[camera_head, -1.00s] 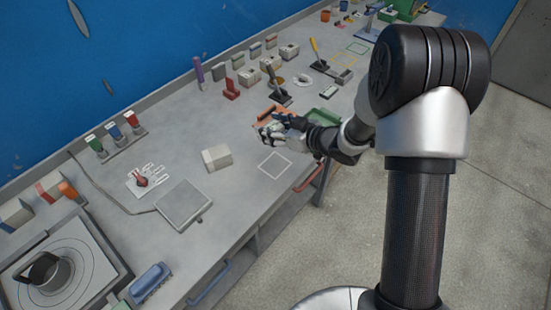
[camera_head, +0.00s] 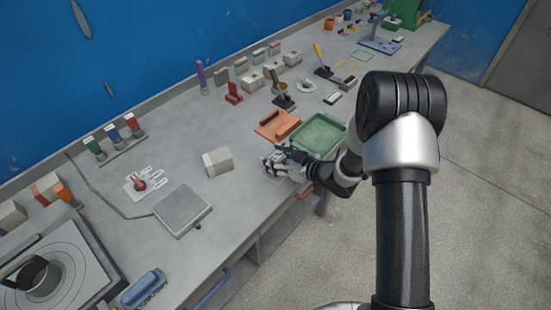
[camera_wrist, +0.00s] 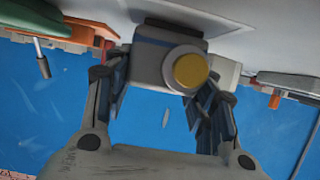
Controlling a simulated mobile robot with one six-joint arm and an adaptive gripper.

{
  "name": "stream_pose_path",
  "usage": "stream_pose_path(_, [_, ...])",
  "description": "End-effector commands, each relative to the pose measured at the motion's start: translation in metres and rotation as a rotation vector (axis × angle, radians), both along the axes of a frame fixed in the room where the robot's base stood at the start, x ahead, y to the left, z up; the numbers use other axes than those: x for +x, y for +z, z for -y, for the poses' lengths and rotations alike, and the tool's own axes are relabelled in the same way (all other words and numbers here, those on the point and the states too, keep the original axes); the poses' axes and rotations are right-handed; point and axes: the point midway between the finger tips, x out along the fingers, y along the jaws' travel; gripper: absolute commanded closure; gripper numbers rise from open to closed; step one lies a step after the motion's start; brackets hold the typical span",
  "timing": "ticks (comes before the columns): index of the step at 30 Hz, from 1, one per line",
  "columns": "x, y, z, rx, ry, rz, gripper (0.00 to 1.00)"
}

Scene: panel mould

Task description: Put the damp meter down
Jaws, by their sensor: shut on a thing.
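My gripper (camera_head: 270,164) is low over the bench's front part, left of the green tray. In the wrist view my gripper (camera_wrist: 160,98) is shut on the damp meter (camera_wrist: 147,60), a grey box with a dark blue band and a round yellow end. The wrist picture is upside down, with the bench top at its upper edge. The meter is at or just above the bench; I cannot tell if it touches. In the head view the meter is mostly hidden by my fingers. The white square outline is covered by my gripper.
The green tray (camera_head: 342,128) is close right of my gripper, and an orange tray (camera_head: 261,128) is behind it. A pale block (camera_head: 217,162) and a grey plate (camera_head: 182,208) are to the left. A red handle (camera_head: 304,192) is on the front edge.

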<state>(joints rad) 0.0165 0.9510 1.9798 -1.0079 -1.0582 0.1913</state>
Motion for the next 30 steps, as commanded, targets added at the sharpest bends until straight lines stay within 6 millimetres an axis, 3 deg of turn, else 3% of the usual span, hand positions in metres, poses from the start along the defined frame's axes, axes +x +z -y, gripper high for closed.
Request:
stream_pose_path(5, [0.000, -0.004, 0.000, 0.002, 0.000, 0.001, 0.90])
stream_pose_path(6, [0.000, -0.004, 0.000, 0.000, 0.000, -0.001, 0.47])
stream_pose_path(12, [0.000, -0.003, 0.000, 0.000, 0.000, -0.001, 0.33])
stream_pose_path(15, [0.000, -0.003, 0.000, 0.000, 0.000, -0.001, 0.29])
stream_pose_path(26, [0.000, 0.000, 0.000, 0.000, 0.000, -0.001, 0.29])
stream_pose_path(30, [-0.009, 0.008, 0.014, 0.000, -0.005, -0.002, 0.29])
